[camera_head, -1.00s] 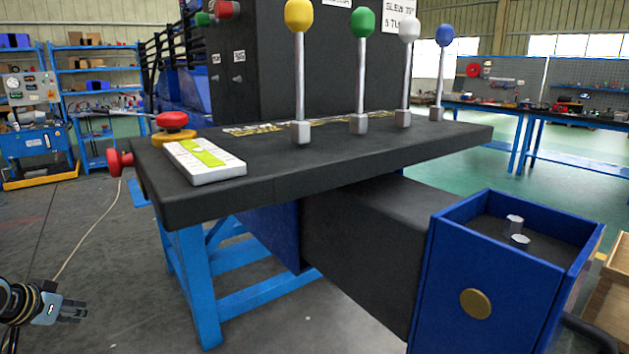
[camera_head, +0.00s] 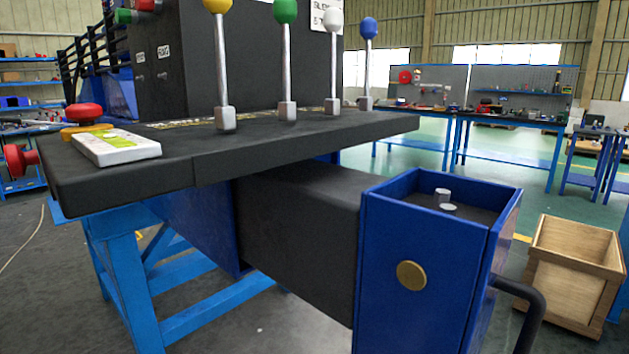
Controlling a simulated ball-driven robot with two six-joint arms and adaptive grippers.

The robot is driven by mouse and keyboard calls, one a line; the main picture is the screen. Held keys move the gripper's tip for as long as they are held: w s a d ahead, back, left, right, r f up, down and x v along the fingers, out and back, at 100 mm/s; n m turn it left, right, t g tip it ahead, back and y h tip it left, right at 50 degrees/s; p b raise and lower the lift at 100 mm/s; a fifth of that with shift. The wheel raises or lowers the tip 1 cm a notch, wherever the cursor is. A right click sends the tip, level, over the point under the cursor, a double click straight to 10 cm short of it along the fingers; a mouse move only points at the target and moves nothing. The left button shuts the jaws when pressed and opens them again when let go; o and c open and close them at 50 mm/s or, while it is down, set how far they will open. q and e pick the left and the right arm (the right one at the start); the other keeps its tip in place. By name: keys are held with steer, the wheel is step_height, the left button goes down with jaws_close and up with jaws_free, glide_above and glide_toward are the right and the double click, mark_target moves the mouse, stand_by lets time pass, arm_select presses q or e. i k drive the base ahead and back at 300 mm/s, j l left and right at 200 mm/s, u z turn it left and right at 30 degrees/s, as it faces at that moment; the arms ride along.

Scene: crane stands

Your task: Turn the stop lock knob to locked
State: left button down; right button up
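One is a red mushroom-shaped knob (camera_head: 84,112) on a yellow base on top. No locked or unlocked marking can be read. Neither gripper shows in the head view now.
Four-lever row: yellow (camera_head: 217,5), green (camera_head: 286,10), white (camera_head: 333,15) and blue (camera_head: 368,28) knobs. A white box (camera_head: 125,153) lies near the mushroom knob. A blue open box (camera_head: 410,320) juts out front right. A wooden crate (camera_head: 560,290) stands right.

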mark_target(17, 160)
steer(key=k+u, duration=0.1)
steer(key=u, duration=0.7)
steer(key=k+j+u, duration=0.15)
steer(key=u, duration=0.2)
steer(key=i+j+z, duration=0.3)
steer(key=i+j, duration=0.2)
steer(key=j, duration=0.25)
steer(key=i+j+z, duration=0.15)
steer(key=j, duration=0.25)
steer(key=i, duration=0.05)
